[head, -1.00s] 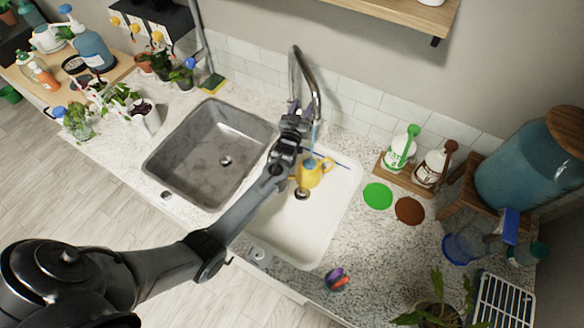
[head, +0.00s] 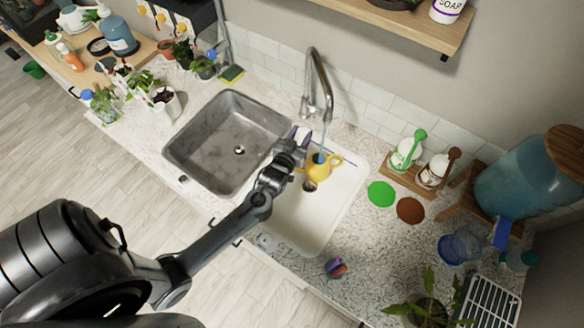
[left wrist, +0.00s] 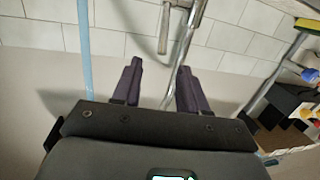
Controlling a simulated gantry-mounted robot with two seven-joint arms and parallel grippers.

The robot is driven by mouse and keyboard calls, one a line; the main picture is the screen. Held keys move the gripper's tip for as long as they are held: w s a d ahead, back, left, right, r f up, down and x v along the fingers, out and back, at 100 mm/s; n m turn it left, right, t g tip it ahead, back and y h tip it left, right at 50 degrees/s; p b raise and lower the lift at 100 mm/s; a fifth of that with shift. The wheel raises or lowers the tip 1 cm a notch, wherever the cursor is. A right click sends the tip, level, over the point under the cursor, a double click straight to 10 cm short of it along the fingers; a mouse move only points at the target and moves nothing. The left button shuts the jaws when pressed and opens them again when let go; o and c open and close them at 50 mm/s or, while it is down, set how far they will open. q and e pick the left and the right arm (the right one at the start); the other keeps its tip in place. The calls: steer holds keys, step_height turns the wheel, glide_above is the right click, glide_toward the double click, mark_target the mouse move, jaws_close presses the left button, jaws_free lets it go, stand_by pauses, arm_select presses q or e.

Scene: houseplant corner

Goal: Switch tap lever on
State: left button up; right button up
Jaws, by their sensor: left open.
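The chrome tap (head: 326,85) stands behind the sinks with its arched spout over the white basin. A blue water stream (head: 323,141) runs from it down to the yellow watering can (head: 321,168) in the basin. The stream also shows at the left of the left wrist view (left wrist: 84,50). My left gripper (head: 300,136) is open and empty, in front of the tap and apart from it. In the left wrist view its two dark fingers (left wrist: 157,85) are spread, with a short metal bar, perhaps the tap lever (left wrist: 165,28), beyond and between them.
The white basin (head: 300,228) and grey steel sink (head: 215,165) lie side by side. Soap bottles (head: 408,152), green (head: 381,194) and brown (head: 410,210) discs and a large blue dispenser (head: 525,178) stand at right. A wooden shelf (head: 400,22) hangs above.

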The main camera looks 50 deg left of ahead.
arm_select(q)
steer(key=s+d+r+m+g+h+p, duration=0.2)
steer(key=s+d+r+g+p, duration=0.1)
steer(key=s, duration=0.4)
steer(key=s+d+r+m+g+h+p, duration=0.2)
steer(key=s+d+r+g+h+p, duration=0.1)
steer(key=s+d+r+p, duration=0.2)
steer(key=s+d, duration=0.2)
steer(key=d, duration=0.1)
steer(key=shift+s, duration=0.2)
steer(key=shift+f, duration=0.1)
steer(key=s+d+r+m+g+h, duration=0.1)
steer(key=s+g, duration=0.5)
steer(key=s, duration=0.6)
step_height(320, 180, up, 2)
steer(key=shift+d+r+m, duration=0.1)
steer(key=shift+d+m, duration=0.6)
steer(key=shift+d, duration=0.45)
